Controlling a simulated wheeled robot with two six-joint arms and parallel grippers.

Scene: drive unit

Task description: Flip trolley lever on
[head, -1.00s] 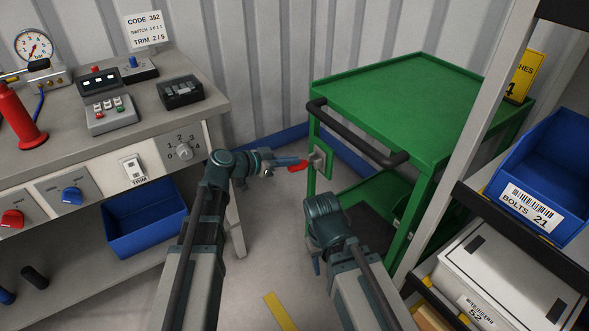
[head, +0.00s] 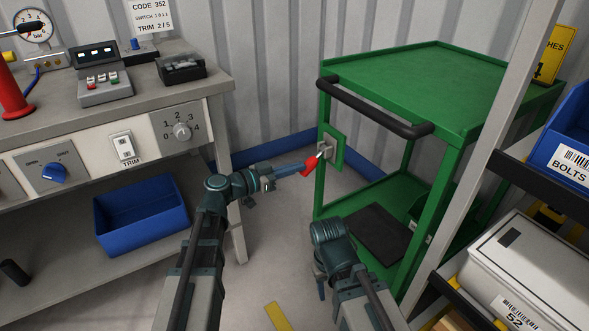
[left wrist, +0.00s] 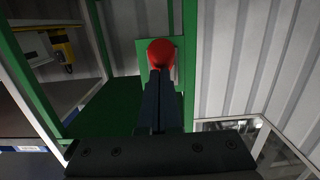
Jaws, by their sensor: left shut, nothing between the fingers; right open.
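The trolley lever has a red grip (head: 310,165) on a short metal shaft. It sticks out from a green plate (head: 337,151) on the left side of the green trolley (head: 420,80). In the head view the grip points down and left from its mount. My left gripper (head: 302,169) is shut and empty, its fingertips at the red grip. In the left wrist view the shut fingers (left wrist: 160,85) point straight at the red grip (left wrist: 160,53); I cannot tell whether they touch. The fingers hide part of the lever there. My right gripper (head: 320,284) is open, low in front of the trolley.
A black handle bar (head: 375,108) juts from the trolley above the lever. A workbench (head: 60,110) with switches and a blue bin (head: 142,215) stands at left. A shelf rack (head: 480,150) with bins stands at right. Floor between bench and trolley is free.

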